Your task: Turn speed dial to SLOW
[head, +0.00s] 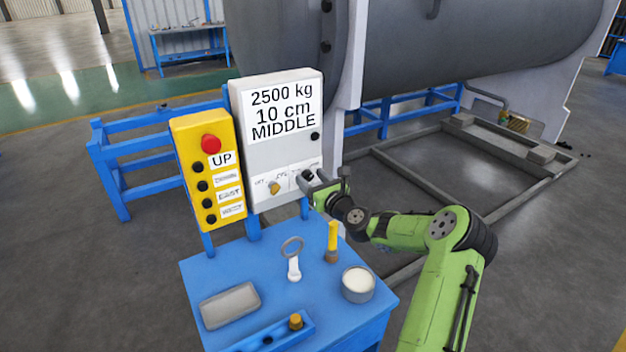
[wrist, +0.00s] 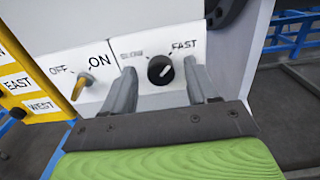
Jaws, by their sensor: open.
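The speed dial (wrist: 160,71) is a round black knob on the white panel, between the labels SLOW (wrist: 131,54) on its left and FAST (wrist: 184,45) on its right. Its white mark points up and right, toward FAST. My gripper (wrist: 159,75) is open, with one finger on each side of the dial. Gaps show between the fingers and the knob, so it is not gripped. In the head view my gripper (head: 318,186) is at the lower right of the white control box (head: 284,150), and the dial there is partly hidden by it.
A yellow OFF/ON knob (wrist: 88,85) sits left of the dial. A yellow button box (head: 208,170) with a red button stands further left. Below is a blue table (head: 265,275) with a cup (head: 358,285), a grey tray (head: 229,305) and small tools. A large grey shell (head: 450,40) lies behind.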

